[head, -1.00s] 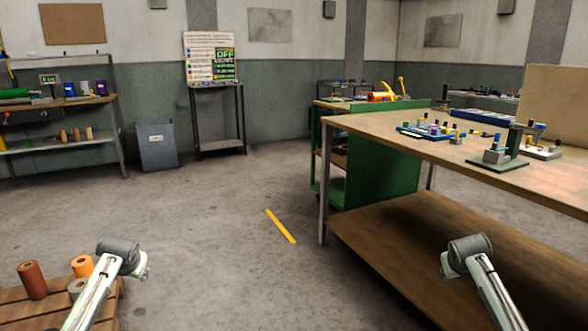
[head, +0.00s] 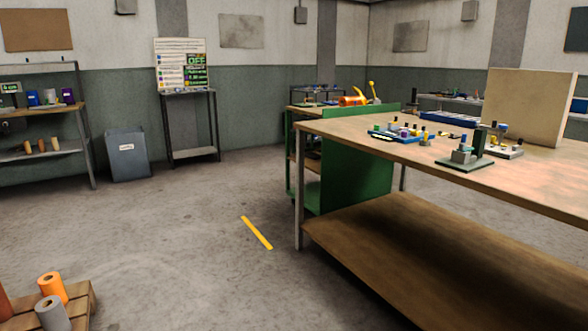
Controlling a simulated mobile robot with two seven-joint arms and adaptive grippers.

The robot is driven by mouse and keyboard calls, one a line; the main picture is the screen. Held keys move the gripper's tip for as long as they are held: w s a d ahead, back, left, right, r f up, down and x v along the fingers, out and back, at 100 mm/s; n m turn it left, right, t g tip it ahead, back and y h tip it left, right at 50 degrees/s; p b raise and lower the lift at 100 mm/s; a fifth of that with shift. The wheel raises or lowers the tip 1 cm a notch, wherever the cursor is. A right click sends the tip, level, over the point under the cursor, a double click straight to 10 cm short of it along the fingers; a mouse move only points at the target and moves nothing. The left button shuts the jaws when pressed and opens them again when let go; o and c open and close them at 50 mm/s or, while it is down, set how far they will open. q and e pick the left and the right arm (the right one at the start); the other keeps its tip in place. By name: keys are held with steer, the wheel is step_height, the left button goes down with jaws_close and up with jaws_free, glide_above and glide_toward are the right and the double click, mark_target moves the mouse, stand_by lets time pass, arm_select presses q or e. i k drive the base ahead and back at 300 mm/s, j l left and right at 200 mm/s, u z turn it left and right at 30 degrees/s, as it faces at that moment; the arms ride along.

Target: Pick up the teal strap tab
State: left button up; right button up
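I cannot make out a teal strap tab for certain; the small parts on the workbench are too far away to tell apart. The wooden-topped workbench (head: 400,126) stands at the right. On it are a blue tray of small coloured parts (head: 404,134), a dark green press-like fixture (head: 467,156) and a second small fixture (head: 503,149) behind it. Neither of my grippers shows in the head view now.
A green cart (head: 350,165) stands against the bench's left end. A grey bin (head: 128,155) and a sign stand (head: 187,95) are at the back left. A pallet with rolls (head: 53,288) is at the lower left. The floor between is clear.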

mark_target(462, 147)
steer(key=z, duration=1.2)
